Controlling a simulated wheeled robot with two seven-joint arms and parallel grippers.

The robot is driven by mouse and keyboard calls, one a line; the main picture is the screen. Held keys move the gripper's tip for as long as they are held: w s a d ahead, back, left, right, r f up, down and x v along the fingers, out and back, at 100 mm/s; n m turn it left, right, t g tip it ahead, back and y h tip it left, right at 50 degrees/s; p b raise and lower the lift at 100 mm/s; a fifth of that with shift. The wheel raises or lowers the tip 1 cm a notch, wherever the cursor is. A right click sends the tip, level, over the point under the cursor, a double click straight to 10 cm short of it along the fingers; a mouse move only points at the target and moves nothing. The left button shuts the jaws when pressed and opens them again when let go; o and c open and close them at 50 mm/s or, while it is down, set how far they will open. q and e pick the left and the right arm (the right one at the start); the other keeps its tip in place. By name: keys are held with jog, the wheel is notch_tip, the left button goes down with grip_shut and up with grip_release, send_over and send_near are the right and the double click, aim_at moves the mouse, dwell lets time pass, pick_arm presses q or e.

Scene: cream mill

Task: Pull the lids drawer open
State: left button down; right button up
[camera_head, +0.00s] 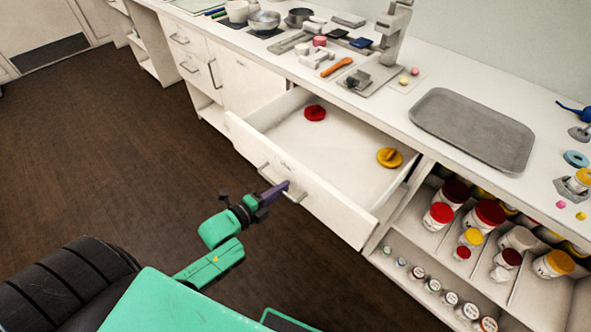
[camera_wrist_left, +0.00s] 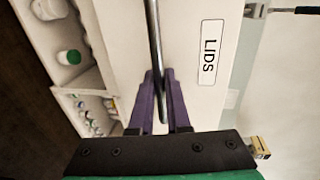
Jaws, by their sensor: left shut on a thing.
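The lids drawer (camera_head: 330,204) stands pulled out from the cabinet in the head view, with a red lid (camera_head: 315,113) and a yellow lid (camera_head: 389,157) inside. Its white front carries a LIDS label (camera_wrist_left: 209,47) in the left wrist view. My left gripper (camera_head: 281,189) is at the drawer front. Its purple fingers are shut on the drawer's bar handle (camera_wrist_left: 154,45), one on each side of the bar. The handle also shows in the head view (camera_head: 296,196), partly hidden by the fingers. My right gripper is not in view.
The counter above holds a grey tray (camera_head: 473,128), a grey stand (camera_head: 393,35) and bowls (camera_head: 264,21). Open shelves with several jars (camera_head: 438,215) are right of the drawer. Closed drawers (camera_head: 187,40) are to the left. The brown floor (camera_head: 120,140) in front is clear.

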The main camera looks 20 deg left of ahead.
pick_arm(q)
jog(key=v, duration=0.3)
jog(key=f+p+v, duration=0.1)
jog(key=v, duration=0.1)
jog(key=shift+s+a+f+p, duration=0.1)
jog(key=shift+s+a+p, duration=0.15)
jog(key=shift+s, duration=0.25)
jog(key=c, duration=0.9)
grip_release()
jog(key=v, duration=1.4)
jog(key=shift+s, duration=0.25)
jog(key=shift+f, duration=0.1)
